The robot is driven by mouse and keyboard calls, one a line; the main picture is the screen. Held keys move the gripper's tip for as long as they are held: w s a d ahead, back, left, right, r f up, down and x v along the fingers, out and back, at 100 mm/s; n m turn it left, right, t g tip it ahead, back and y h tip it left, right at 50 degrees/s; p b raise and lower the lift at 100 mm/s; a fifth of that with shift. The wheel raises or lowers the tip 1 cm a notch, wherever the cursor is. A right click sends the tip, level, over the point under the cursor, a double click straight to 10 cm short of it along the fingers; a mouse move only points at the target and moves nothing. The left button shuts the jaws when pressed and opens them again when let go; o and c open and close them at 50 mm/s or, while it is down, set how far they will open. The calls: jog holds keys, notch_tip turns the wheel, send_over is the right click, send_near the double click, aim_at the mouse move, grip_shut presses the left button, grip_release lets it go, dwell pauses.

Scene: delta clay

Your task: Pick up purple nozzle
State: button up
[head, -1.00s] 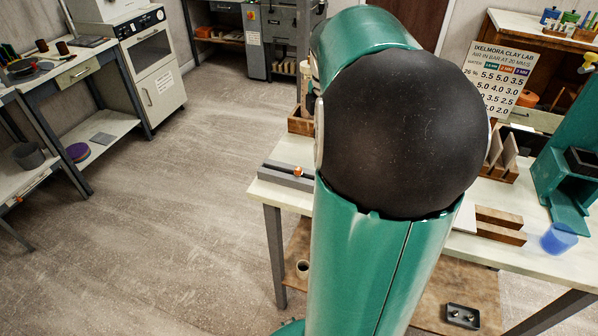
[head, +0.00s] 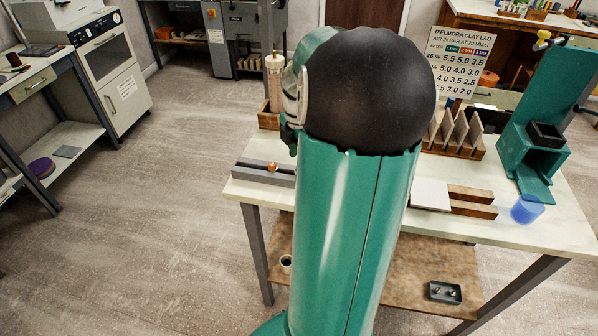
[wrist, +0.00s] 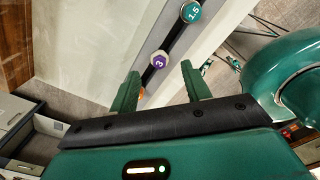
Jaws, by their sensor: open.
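The purple nozzle (wrist: 158,60), marked 3, sits on a dark slotted rail in the wrist view. It lies just beyond and between the fingertips of my gripper (wrist: 158,76), which is open with nothing between its fingers. A green nozzle (wrist: 191,12) marked 1.5 sits farther up the same rail. An orange nozzle (wrist: 141,93) is partly hidden by the left finger. In the head view the orange nozzle (head: 272,167) shows on the grey rack (head: 250,175). My arm hides the purple nozzle and the gripper there.
The rack is at the left end of a pale table (head: 560,225). Wooden racked boards (head: 455,135), a green press (head: 535,150), a blue cup (head: 527,209) and a sign (head: 458,62) are to the right. A lower shelf holds a small tray (head: 445,292). Floor to the left is clear.

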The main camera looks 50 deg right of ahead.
notch_tip(320, 180, down, 4)
jog(key=shift+r, duration=0.15)
jog(key=shift+c, duration=0.2)
grip_shut()
jog(key=shift+r, duration=0.15)
